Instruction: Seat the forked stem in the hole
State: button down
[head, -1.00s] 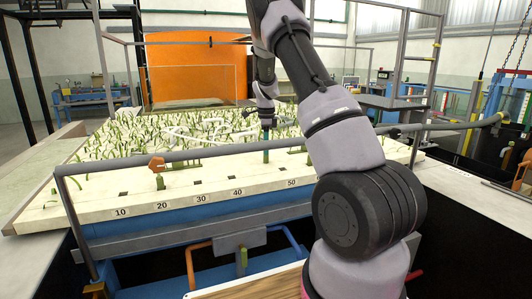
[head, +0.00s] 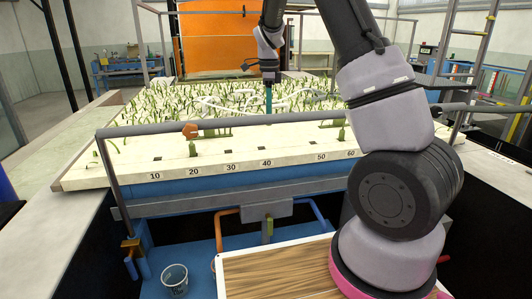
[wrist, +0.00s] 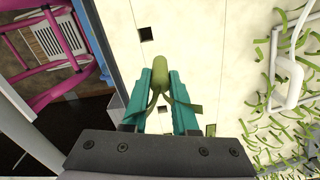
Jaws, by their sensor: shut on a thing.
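My gripper (wrist: 162,98) is shut on the forked stem (wrist: 160,68), a green piece with a rounded end and two thin splayed strips. The rounded end sticks out past the teal fingers, over the pale board. In the head view my gripper (head: 268,100) hangs over the board (head: 110,176), behind the label 40; the stem is not clear there. Holes line the front edge, such as one near 40 (head: 262,149).
Green stems stand in the front row near 20 (head: 193,148) and right of 50 (head: 341,133). A grey rail (head: 300,122) crosses above the board's front. Dense green strips and white tubing cover the board behind. A cup (head: 175,280) stands below at the front left.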

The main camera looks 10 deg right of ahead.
jog(key=shift+s+a+f, duration=0.4)
jog(key=shift+a+f, duration=0.15)
jog(key=shift+f, duration=1.25)
jog(key=shift+s+a+f, duration=0.35)
jog(key=shift+a+f, duration=0.2)
jog(key=shift+f, duration=1.25)
jog(key=shift+s+a+f, duration=0.4)
jog(key=shift+a+f, duration=0.15)
jog(key=shift+f, duration=1.25)
jog(key=shift+f, duration=0.15)
jog(key=c, duration=0.7)
grip_release()
